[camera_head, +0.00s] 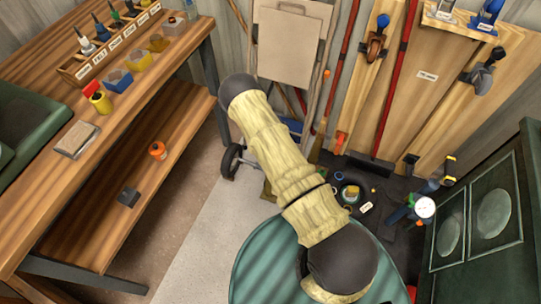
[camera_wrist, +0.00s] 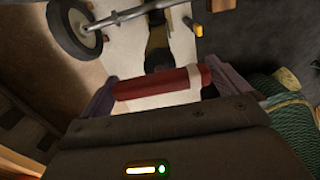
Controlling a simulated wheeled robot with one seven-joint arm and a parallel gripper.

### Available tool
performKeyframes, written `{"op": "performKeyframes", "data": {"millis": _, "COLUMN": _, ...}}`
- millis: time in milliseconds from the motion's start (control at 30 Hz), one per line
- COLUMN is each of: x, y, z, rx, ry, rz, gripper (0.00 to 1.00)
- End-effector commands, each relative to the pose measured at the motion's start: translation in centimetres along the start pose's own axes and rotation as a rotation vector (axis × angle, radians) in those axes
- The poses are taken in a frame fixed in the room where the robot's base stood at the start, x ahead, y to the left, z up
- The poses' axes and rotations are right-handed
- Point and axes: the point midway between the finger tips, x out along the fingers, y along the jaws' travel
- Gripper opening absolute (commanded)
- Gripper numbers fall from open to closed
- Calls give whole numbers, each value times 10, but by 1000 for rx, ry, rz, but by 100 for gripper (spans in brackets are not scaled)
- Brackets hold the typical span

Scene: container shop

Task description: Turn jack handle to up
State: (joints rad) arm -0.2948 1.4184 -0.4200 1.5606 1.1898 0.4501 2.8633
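A red cylindrical bar (camera_wrist: 158,84) with a pale band near its right end lies across the middle of the wrist view. It looks like the jack handle; the rest of the jack is not clear. My gripper (camera_wrist: 155,90) has its two dark fingers wide apart, one by each end of the bar. The bar spans the gap between them; I cannot tell whether the fingertips touch it. In the head view my arm covers the floor area in the middle, and the gripper and handle are hidden.
A wheel (camera_wrist: 75,30) with a metal rod is at upper left in the wrist view. A green mesh-like thing (camera_wrist: 295,125) is close at right. The head view shows a wooden workbench (camera_head: 170,50) at left and a dark green cabinet (camera_head: 485,220) at right.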

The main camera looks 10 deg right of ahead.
Motion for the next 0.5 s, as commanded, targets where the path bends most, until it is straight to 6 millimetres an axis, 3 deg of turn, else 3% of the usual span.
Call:
{"op": "performKeyframes", "data": {"millis": 267, "x": -15, "y": 1, "z": 1, "rx": -2, "ry": -3, "rz": 2, "gripper": 100}}
{"op": "performKeyframes", "data": {"millis": 500, "x": -59, "y": 1, "z": 1, "rx": -3, "ry": -3, "rz": 2, "gripper": 100}}
